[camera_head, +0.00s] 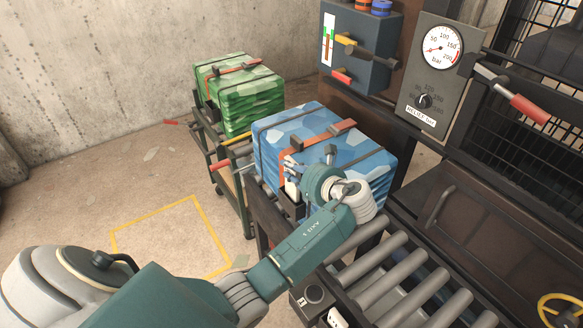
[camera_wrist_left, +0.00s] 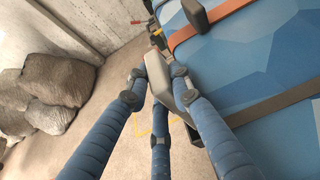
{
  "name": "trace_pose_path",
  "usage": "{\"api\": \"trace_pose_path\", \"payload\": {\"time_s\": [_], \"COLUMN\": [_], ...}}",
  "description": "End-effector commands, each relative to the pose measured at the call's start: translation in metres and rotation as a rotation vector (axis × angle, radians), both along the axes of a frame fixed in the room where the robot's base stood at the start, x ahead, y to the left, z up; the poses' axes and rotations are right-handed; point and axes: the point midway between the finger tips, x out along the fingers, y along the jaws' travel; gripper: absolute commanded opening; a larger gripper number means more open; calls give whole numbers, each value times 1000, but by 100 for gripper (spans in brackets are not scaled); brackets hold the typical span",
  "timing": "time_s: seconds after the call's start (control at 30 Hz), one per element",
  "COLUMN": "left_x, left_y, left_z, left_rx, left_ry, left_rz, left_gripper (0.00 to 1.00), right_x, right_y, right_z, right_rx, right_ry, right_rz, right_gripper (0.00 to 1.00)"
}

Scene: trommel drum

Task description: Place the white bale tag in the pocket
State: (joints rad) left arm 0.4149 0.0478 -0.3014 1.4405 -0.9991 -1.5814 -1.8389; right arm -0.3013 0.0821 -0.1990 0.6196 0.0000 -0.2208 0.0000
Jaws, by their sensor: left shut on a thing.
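The blue bale (camera_head: 285,135), bound with dark and orange straps, sits at the end of the roller line. A dark pocket (camera_head: 291,208) shows low on its near left side. My left gripper (camera_head: 292,172) is beside that side, shut on the white bale tag (camera_head: 292,190). In the left wrist view the tag (camera_wrist_left: 158,75) looks pale grey between the three blue fingers of the gripper (camera_wrist_left: 160,85). The tag appears just above the pocket in the head view; I cannot tell whether its lower end is inside. My right gripper is not in view.
A green bale (camera_head: 240,100) stands on a cart at the back left. Rollers (camera_head: 380,262) run at the front right. A gauge panel (camera_head: 435,75) and a red-handled lever (camera_head: 515,98) stand at the right. The yellow-marked floor (camera_head: 170,240) is clear.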

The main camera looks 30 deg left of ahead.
Motion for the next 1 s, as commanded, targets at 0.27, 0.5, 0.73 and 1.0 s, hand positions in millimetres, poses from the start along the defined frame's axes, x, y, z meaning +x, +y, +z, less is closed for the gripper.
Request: {"api": "trace_pose_path", "payload": {"time_s": [0.27, 0.5, 0.73, 1.0], "left_x": [0, 0, 0, -5], "left_y": [0, -1, -1, -17], "left_z": [-8, -8, -8, 9], "left_rx": [0, -1, -1, -3], "left_ry": [1, 0, 1, -2], "left_rz": [0, -3, -2, -4], "left_gripper": [0, 40, 40, 40], "right_x": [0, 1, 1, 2], "right_y": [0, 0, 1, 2], "right_z": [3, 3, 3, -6], "right_rx": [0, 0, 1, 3], "right_ry": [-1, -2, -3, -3], "right_rz": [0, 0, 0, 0], "right_gripper": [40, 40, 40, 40]}}
